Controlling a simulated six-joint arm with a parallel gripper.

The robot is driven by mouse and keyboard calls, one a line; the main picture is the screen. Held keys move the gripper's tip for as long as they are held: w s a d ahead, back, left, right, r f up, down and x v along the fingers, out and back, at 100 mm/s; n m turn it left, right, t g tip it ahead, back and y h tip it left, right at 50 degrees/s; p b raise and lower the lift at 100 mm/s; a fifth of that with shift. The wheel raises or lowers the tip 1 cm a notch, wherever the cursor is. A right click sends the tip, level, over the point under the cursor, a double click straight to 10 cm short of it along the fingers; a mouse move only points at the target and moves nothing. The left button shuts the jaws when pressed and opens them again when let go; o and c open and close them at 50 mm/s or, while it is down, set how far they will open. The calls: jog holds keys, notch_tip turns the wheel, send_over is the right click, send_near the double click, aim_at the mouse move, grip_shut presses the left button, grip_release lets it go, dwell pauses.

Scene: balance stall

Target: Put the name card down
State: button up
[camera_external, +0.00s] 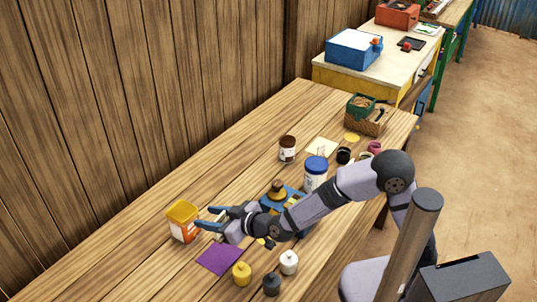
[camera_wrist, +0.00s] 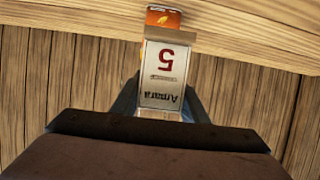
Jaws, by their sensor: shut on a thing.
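The name card (camera_wrist: 163,75) is white with a red "5" and the name "Amara", upside down in the wrist view. It stands between the two fingers of my gripper (camera_wrist: 160,98), which is shut on it. In the external view my gripper (camera_external: 212,218) is at the left of the wooden table (camera_external: 240,150), close beside an orange and white container with a yellow rim (camera_external: 182,222). The card is mostly hidden there by the fingers. I cannot tell whether its lower edge touches the table.
A purple square (camera_external: 219,259) lies flat in front of my gripper. Yellow (camera_external: 242,274), dark (camera_external: 271,285) and white (camera_external: 289,263) weights stand near the front edge. A blue scale (camera_external: 300,221) is under my arm; a blue-lidded jar (camera_external: 315,173) and brown-lidded jar (camera_external: 287,149) stand behind.

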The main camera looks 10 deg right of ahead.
jog(key=w+d+m+t+h+b, duration=0.1)
jog(key=w+d, duration=0.3)
jog(key=w, duration=0.3)
jog(key=w+d+m+t+h, duration=0.1)
jog(key=w+d, duration=0.3)
jog(key=w, duration=0.3)
jog(key=shift+n+g+y, duration=0.7)
jog(key=shift+y, duration=0.1)
jog(key=shift+s+a+f, duration=0.2)
jog(key=shift+a+f, duration=0.4)
jog(key=shift+f, duration=1)
jog(key=shift+s+a+f, duration=0.2)
jog(key=shift+a+f, duration=0.45)
jog(key=shift+f, duration=1)
jog(key=shift+s+a+f, duration=0.2)
jog(key=shift+a+f, duration=0.4)
jog(key=shift+f, duration=1)
jog(key=shift+f, duration=0.15)
jog(key=o, duration=1.1)
jog(key=shift+c, duration=0.2)
